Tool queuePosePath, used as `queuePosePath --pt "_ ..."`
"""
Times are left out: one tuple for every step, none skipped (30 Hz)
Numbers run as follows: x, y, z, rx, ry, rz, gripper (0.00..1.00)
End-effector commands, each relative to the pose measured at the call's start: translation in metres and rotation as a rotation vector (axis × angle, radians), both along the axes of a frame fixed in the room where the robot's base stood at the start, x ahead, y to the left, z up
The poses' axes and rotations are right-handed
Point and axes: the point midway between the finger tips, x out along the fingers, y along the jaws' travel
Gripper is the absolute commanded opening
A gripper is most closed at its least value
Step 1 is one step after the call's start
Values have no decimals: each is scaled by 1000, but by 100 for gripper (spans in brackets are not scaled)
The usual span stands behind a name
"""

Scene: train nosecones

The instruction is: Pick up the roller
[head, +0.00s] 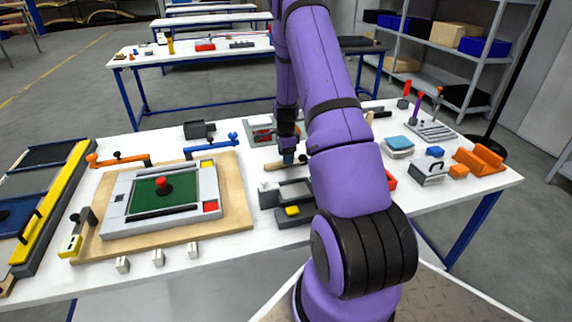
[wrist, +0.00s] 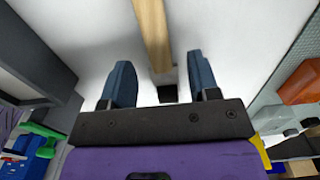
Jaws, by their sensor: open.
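My gripper (wrist: 158,60) is open, with its two blue-grey fingers apart in the wrist view. A long light-wood handle (wrist: 153,30) with a dark end lies between and beyond the fingers, on the white tabletop. It looks like the roller's handle, but I cannot tell for sure. The fingers stand on either side of its line, with clear gaps and no visible contact. In the head view my gripper (head: 289,158) points down low over the middle of the table, and a short piece of the wooden handle (head: 272,166) shows left of it. My arm hides part of this area.
A wooden board with a green panel (head: 160,198) is at left. Red parts in a grey fixture lie behind.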

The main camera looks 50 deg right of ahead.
Motion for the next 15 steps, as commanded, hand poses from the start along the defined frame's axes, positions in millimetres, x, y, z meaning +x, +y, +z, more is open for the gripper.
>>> queuePosePath --pt "-2 0 -9 2 1 -2 55" --pt "-2 0 -13 2 1 -2 55" --pt "-1 0 -19 2 2 -1 55" --pt "-1 0 -22 2 1 -1 55" --pt "-1 0 -25 1 1 0 55" --pt "-1 0 -28 0 0 0 55" --pt "-1 0 -29 -1 -1 0 55" --pt "-1 -1 -29 -1 -1 0 55" --pt "-1 -1 -29 -1 -1 0 55" --pt "-1 0 -29 -1 -1 0 55" --pt "-1 0 -29 -1 -1 0 55" --pt "-1 0 -29 -1 -1 0 55" --pt "-1 0 -29 -1 -1 0 55" --pt "-1 0 -29 -1 -1 0 48" --pt "-1 0 -29 -1 -1 0 39"
